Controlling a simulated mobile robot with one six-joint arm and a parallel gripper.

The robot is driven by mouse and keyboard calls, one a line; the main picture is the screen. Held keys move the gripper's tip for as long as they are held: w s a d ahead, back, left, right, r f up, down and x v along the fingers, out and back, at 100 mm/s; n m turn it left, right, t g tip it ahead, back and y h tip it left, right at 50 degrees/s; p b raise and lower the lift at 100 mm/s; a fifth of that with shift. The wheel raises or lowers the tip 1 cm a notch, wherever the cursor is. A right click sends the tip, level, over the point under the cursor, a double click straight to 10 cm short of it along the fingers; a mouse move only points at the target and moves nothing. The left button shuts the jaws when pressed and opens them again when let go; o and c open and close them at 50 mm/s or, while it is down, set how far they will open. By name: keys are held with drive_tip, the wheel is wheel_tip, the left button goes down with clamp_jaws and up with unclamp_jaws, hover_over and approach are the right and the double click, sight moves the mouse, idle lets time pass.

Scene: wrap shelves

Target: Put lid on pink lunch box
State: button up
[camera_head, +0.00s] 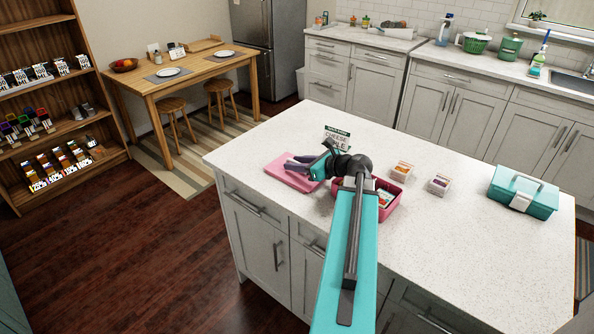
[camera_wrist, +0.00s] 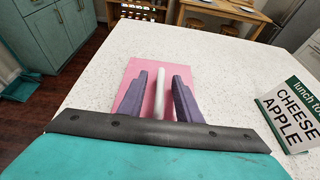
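The pink lid (camera_head: 292,182) lies flat on the white countertop, left of the lunch box. It also shows in the wrist view (camera_wrist: 146,64), with a white upright handle (camera_wrist: 160,92) in its middle. My gripper (camera_head: 296,163) is over the lid. Its two fingers (camera_wrist: 160,86) are open, one on each side of the handle, with gaps showing between. I cannot tell exactly how low the fingertips are. The pink lunch box (camera_head: 391,208) stands open to the right, partly hidden by my arm, with some packed food visible inside.
A "Cheese Apple" card (camera_head: 338,137) stands behind my gripper, and at the right in the wrist view (camera_wrist: 294,114). Two small food containers (camera_head: 402,171) (camera_head: 439,184) stand right of the lunch box. A teal case (camera_head: 522,194) is farther right. The counter between is clear.

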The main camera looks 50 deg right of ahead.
sight(296, 162)
clamp_jaws()
drive_tip(key=shift+r, duration=0.15)
drive_tip(key=shift+r+b, duration=0.65)
drive_tip(key=shift+r, duration=4.2)
drive_tip(key=shift+a, duration=0.1)
